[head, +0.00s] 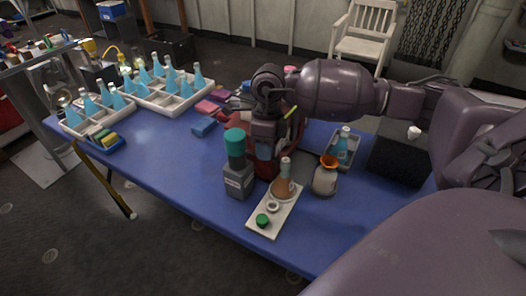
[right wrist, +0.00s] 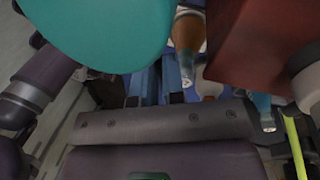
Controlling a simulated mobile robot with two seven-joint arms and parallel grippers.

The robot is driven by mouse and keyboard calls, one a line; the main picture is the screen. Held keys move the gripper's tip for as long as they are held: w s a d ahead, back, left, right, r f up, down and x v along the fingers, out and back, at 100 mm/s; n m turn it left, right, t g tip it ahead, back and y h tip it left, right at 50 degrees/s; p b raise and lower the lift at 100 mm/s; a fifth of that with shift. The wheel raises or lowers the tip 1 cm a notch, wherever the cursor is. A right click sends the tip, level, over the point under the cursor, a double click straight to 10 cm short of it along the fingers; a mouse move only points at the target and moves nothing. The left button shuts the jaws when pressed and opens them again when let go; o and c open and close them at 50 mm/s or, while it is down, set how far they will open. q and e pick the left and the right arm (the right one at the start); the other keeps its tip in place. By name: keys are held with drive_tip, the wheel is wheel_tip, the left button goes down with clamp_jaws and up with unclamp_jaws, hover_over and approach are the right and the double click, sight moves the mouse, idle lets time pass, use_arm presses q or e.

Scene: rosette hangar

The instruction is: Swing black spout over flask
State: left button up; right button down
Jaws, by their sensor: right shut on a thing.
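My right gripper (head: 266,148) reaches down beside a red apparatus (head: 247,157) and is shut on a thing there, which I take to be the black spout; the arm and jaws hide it. A flask with brown liquid (head: 283,188) stands upright on a white board (head: 262,229), just in front of and right of the gripper. In the right wrist view, its brown body (right wrist: 188,32) shows past the jaws, beside a large red block (right wrist: 262,45). I cannot tell whether the spout is over the flask. My left gripper is not in view.
A green cap (head: 263,220) and a ring lie on the board. An orange-rimmed jar (head: 325,179) and a tray with a blue flask (head: 342,147) are to the right. The front left table is clear.

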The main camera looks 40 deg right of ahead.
drive_tip(key=shift+w+d+n, duration=0.25)
drive_tip(key=shift+d+n, duration=0.05)
drive_tip(key=shift+n, duration=0.4)
drive_tip(key=c, duration=1.2)
unclamp_jaws()
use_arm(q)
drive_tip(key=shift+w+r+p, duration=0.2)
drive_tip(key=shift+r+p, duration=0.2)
use_arm(e)
wheel_tip(320, 180, up, 11)
drive_tip(key=w+d, duration=0.1)
drive_tip(key=shift+w+d+f, duration=0.15)
drive_tip(key=shift+w+d, duration=0.1)
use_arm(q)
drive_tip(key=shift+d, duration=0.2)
